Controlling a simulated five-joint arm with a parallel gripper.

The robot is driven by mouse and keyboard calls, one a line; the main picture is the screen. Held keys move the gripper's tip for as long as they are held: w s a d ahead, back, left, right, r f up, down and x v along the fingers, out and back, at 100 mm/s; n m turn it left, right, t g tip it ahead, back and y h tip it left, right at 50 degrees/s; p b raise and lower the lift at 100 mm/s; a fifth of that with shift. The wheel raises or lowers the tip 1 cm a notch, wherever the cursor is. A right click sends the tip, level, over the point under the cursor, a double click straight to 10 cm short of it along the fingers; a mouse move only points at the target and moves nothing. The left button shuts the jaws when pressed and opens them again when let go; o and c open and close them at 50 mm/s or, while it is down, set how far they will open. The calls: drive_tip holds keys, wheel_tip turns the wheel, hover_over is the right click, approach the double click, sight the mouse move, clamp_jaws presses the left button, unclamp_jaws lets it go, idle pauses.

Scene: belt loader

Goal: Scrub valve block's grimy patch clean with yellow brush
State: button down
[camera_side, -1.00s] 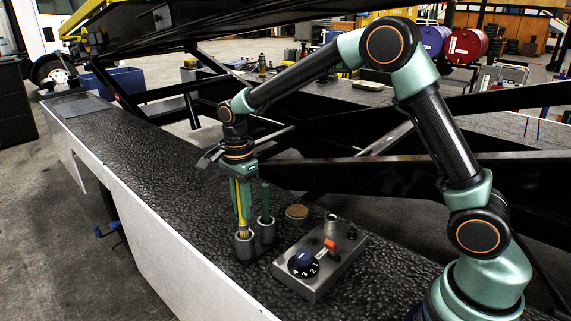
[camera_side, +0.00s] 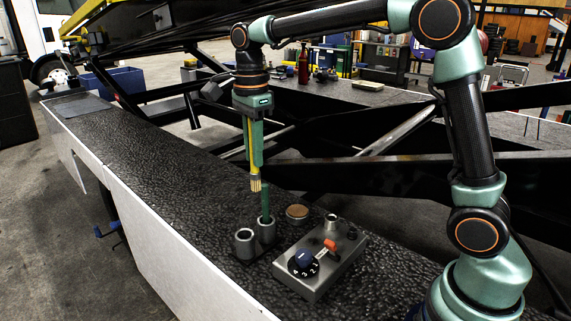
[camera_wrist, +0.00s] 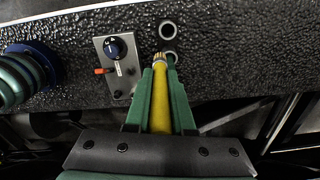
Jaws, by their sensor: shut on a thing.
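My gripper (camera_side: 256,160) is shut on the yellow brush (camera_side: 255,184). It holds the brush upright, bristles down, raised above the holder cups. In the wrist view the yellow brush (camera_wrist: 160,100) lies between the green fingers of my gripper (camera_wrist: 160,75), its bristles pointing away from the wrist. The grey valve block (camera_side: 322,272) sits on the dark bench to the right of the cups, with a blue knob (camera_side: 304,259) and an orange lever (camera_side: 330,245). The valve block also shows in the wrist view (camera_wrist: 124,87).
Two metal cups stand on the bench: the left cup (camera_side: 244,246) is empty, and the right cup (camera_side: 266,232) holds a green-handled tool (camera_side: 266,203). A brown disc (camera_side: 297,212) lies behind the valve block. The textured bench top (camera_side: 165,165) is clear to the left; dark beams run behind.

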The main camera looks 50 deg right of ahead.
drive_tip(key=s+d+f+m, duration=0.6)
drive_tip(key=s+f+m, duration=0.1)
drive_tip(key=s, duration=0.3)
drive_tip(key=shift+d+f, duration=0.15)
drive_tip(key=shift+f, duration=3.45)
drive_tip(key=shift+w+d+f, duration=0.1)
drive_tip(key=shift+d+f, duration=0.15)
drive_tip(key=shift+d, duration=1.8)
drive_tip(key=a, duration=0.4)
drive_tip(key=shift+a, duration=0.1)
wheel_tip(320, 180, up, 8)
drive_tip(key=shift+f, duration=0.15)
